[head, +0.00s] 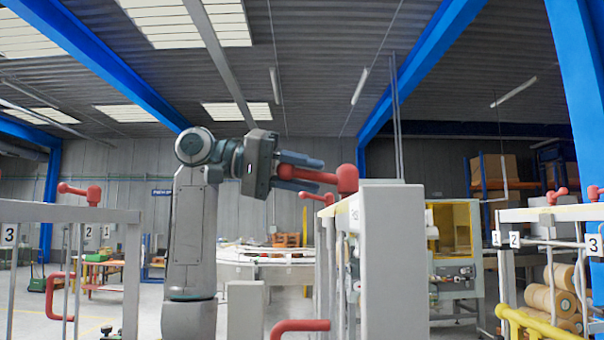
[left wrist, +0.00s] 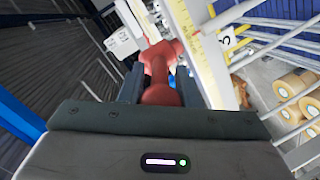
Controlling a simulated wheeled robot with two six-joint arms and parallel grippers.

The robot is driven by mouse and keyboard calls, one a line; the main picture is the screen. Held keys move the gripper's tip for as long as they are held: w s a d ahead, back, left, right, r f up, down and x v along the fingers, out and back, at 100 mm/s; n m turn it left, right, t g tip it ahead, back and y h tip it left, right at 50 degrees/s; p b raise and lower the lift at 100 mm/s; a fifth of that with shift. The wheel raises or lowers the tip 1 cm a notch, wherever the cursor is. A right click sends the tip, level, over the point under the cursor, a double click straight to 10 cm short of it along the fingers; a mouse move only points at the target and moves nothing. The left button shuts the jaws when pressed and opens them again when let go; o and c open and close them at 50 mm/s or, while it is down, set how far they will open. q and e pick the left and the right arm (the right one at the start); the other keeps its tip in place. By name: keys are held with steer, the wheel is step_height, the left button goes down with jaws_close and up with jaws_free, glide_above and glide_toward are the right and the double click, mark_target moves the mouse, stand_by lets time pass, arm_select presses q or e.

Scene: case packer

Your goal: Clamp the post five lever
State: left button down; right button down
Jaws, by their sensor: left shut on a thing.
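A red lever (head: 347,178) with a rounded knob sits at the top of the rail beside the wide grey post (head: 392,260), right of the middle in the head view. No number shows on this post, so I cannot tell whether it is post five. My left gripper (head: 312,173) reaches in from the left with its dark fingers shut on the lever's red bar. In the left wrist view the lever (left wrist: 160,90) lies between both fingers. The lever's pivot is partly hidden. My right gripper is not in view.
Other red levers stand on rails at the left (head: 80,192) and right (head: 556,195), near number plates 1, 2 and 3. A red handle (head: 300,326) is low in front of the post. A yellow-framed machine (head: 455,240) and brown rolls (head: 550,300) are on the right.

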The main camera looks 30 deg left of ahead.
arm_select(q)
steer(key=shift+r+g, duration=0.1)
steer(key=shift+g, duration=0.2)
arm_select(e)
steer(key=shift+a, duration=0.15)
arm_select(q)
steer(key=c, duration=1.4)
jaws_free()
steer(key=shift+o, duration=0.2)
steer(key=shift+w, duration=0.1)
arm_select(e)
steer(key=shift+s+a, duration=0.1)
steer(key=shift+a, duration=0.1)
arm_select(q)
steer(key=shift+a, duration=0.15)
